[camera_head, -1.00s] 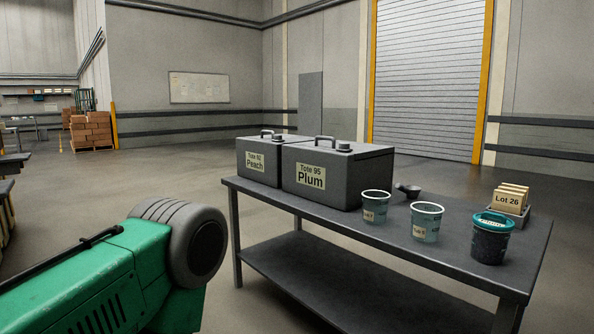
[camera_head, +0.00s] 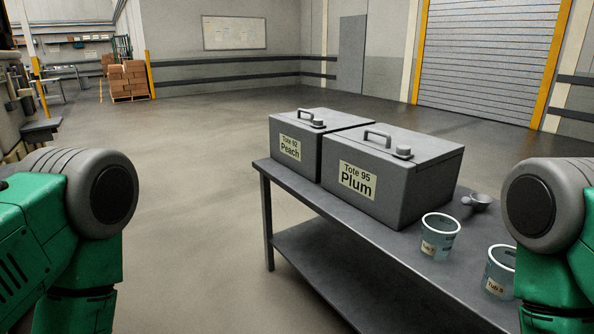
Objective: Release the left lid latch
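Two grey lidded totes stand on the dark table: Tote 92 Peach (camera_head: 308,155) on the left and Tote 95 Plum (camera_head: 408,195) on the right. Each lid has a handle and a small round grey knob, the left one (camera_head: 318,124) on the Peach lid and the right one (camera_head: 404,151) on the Plum lid. I cannot tell whether either knob is a latch, and I recognise no drum. My green arms show at the left and right edges, both well apart from the totes. Neither gripper is in view.
The table (camera_head: 300,195) has a lower shelf. Two clear tubs, one in front (camera_head: 440,238) and one partly behind my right arm (camera_head: 500,262), stand near a grey scoop (camera_head: 480,200). The floor left of the table is clear. Stacked boxes (camera_head: 127,80) are far back.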

